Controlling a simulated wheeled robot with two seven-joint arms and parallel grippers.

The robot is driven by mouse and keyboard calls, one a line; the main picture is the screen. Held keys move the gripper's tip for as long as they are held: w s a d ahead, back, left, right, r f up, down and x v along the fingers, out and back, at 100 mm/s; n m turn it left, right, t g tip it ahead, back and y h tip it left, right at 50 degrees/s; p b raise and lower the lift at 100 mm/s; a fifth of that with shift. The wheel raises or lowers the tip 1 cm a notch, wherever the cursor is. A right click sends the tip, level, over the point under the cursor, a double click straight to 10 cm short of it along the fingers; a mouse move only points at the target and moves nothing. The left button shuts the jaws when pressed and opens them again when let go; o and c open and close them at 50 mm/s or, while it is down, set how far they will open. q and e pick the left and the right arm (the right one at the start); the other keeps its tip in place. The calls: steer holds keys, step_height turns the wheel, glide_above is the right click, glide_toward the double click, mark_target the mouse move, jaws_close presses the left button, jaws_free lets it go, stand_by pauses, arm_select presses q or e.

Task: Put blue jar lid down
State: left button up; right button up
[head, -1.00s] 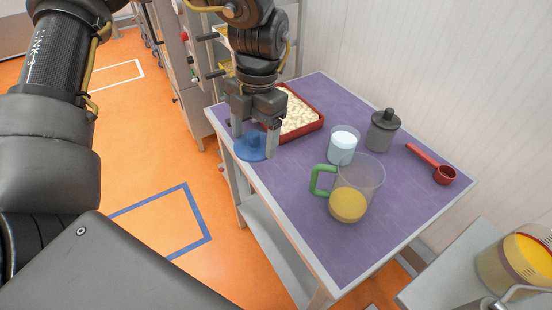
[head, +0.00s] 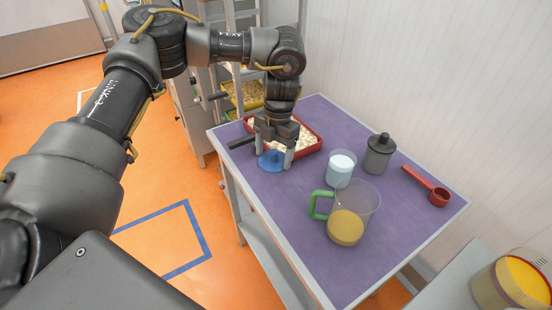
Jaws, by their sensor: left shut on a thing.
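The blue jar lid (head: 271,163) is a round disc with a raised knob, at the left edge of the purple table top, in front of the red tray. My left gripper (head: 273,158) points down over it, with its fingers on either side of the lid's knob, shut on the lid. I cannot tell whether the lid touches the table. An open clear jar with pale blue-white contents (head: 340,169) stands to the right of the lid. My right gripper is not in view.
The red tray (head: 318,146) of pale pieces lies behind the gripper. The table's front part is clear.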

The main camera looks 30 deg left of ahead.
mark_target(275, 162)
arm_select(q)
steer(key=shift+w+a+f, duration=0.1)
steer(key=shift+w+f, duration=0.45)
steer(key=shift+f, duration=0.15)
step_height(275, 162, down, 3)
steer(key=shift+w+r+p, duration=0.1)
steer(key=shift+p, duration=0.55)
steer(key=shift+f, duration=0.2)
steer(key=shift+f+b, duration=0.3)
steer(key=shift+f, duration=0.25)
steer(key=o, duration=1)
steer(key=shift+c, duration=0.2)
